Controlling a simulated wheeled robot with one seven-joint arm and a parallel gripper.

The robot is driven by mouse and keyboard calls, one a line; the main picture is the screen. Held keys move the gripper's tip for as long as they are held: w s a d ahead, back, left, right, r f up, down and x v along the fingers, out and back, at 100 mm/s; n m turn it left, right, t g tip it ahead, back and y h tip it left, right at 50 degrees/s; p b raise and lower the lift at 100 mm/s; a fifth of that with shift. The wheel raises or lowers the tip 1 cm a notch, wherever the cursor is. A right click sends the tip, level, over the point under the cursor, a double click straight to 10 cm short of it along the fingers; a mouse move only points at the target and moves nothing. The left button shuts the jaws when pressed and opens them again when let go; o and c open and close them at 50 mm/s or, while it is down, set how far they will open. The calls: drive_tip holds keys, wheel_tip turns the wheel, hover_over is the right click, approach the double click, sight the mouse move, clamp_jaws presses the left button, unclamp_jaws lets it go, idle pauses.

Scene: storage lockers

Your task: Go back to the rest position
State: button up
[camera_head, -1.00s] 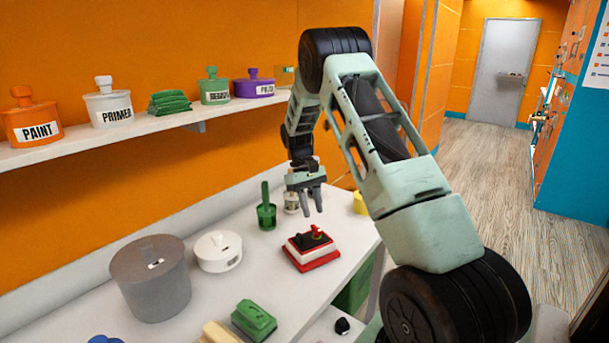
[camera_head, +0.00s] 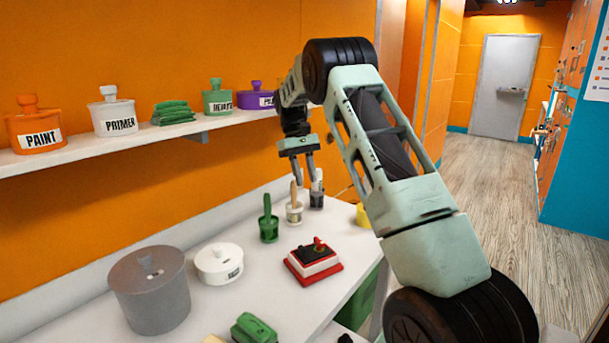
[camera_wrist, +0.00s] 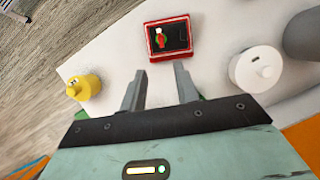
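My gripper (camera_head: 304,170) hangs above the white table (camera_head: 258,309), fingers pointing down, near the back edge by the orange wall. In the wrist view, my gripper (camera_wrist: 160,88) has its two fingers apart with nothing between them. It is open and empty. A red box with a black top and a small red lever (camera_head: 313,261) sits on the table below and in front of the gripper. It also shows beyond the fingertips in the wrist view (camera_wrist: 168,38), apart from them.
On the table stand a grey lidded pot (camera_head: 150,290), a white pot (camera_head: 219,263), a green cup (camera_head: 268,220), and a green block (camera_head: 254,329). The wood floor at right (camera_head: 490,190) is clear.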

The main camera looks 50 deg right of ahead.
idle(0.3)
drive_tip(key=s+a+r+n+t, duration=0.1)
drive_tip(key=s+a+n, duration=0.2)
drive_tip(key=a, duration=1.3)
drive_tip(key=s+a+n+t, duration=0.1)
drive_tip(key=s+a+n, duration=0.1)
drive_tip(key=a, duration=1.5)
drive_tip(key=s+a+f+n+t, duration=0.1)
drive_tip(key=s+a+n, duration=0.2)
drive_tip(key=s+a, duration=0.95)
drive_tip(key=s+f+n+t, duration=0.1)
drive_tip(key=s+f+n, duration=0.1)
drive_tip(key=s, duration=1)
drive_tip(key=shift+s+a+f, duration=0.15)
drive_tip(key=shift+s+f, duration=0.2)
drive_tip(key=shift+f, duration=0.15)
